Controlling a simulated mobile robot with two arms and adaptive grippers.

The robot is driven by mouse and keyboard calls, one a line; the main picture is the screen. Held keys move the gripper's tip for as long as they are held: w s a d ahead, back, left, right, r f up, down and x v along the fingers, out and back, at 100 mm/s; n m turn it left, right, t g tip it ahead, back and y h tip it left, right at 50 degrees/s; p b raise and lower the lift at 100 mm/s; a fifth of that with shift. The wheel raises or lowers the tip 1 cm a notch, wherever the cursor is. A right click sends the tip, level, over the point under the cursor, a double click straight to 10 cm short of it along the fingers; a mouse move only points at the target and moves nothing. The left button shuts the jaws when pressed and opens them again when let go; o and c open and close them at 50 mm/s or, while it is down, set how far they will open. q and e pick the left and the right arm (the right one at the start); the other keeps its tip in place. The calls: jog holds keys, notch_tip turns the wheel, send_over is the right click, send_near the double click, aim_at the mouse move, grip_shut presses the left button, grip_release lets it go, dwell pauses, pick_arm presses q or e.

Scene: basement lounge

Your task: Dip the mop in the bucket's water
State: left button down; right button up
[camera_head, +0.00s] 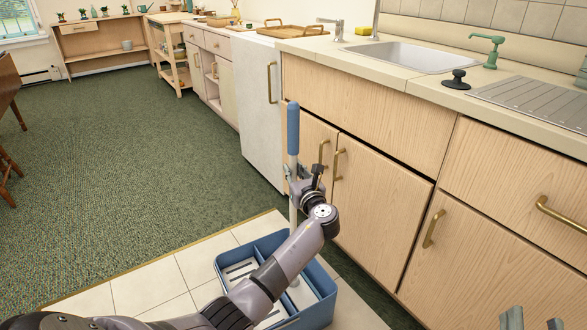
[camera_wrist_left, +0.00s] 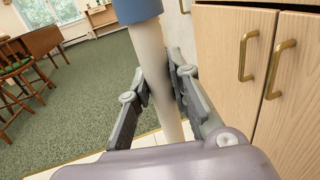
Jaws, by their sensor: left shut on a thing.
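The mop stands nearly upright, with a blue grip (camera_head: 293,130) on top of a pale pole that also shows in the left wrist view (camera_wrist_left: 152,55). My left gripper (camera_head: 298,178) is shut on the pole just below the blue grip. The blue bucket (camera_head: 318,316) stands on the floor, and the pole runs down into it. My left arm covers much of the bucket, so the mop head and the water cannot be made out clearly. My right gripper (camera_head: 534,320) shows only its fingertips at the bottom right edge, apart and empty.
Wooden cabinets (camera_head: 375,190) with brass handles stand close to the right of the mop. Above them is a counter with a sink (camera_head: 410,57). Pale tiles (camera_head: 150,285) lie under the bucket. Green carpet (camera_head: 130,150) to the left is clear.

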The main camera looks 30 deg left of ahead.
pick_arm(q)
jog(key=shift+f+b, duration=1.05)
jog(key=shift+f, duration=0.75)
pick_arm(e)
jog(key=s+r+t+y, duration=0.2)
jog(key=s+r+t, duration=0.3)
jog(key=r, duration=0.3)
jog(key=shift+r+t, duration=0.15)
jog(key=shift+t, duration=0.25)
jog(key=shift+r, duration=0.1)
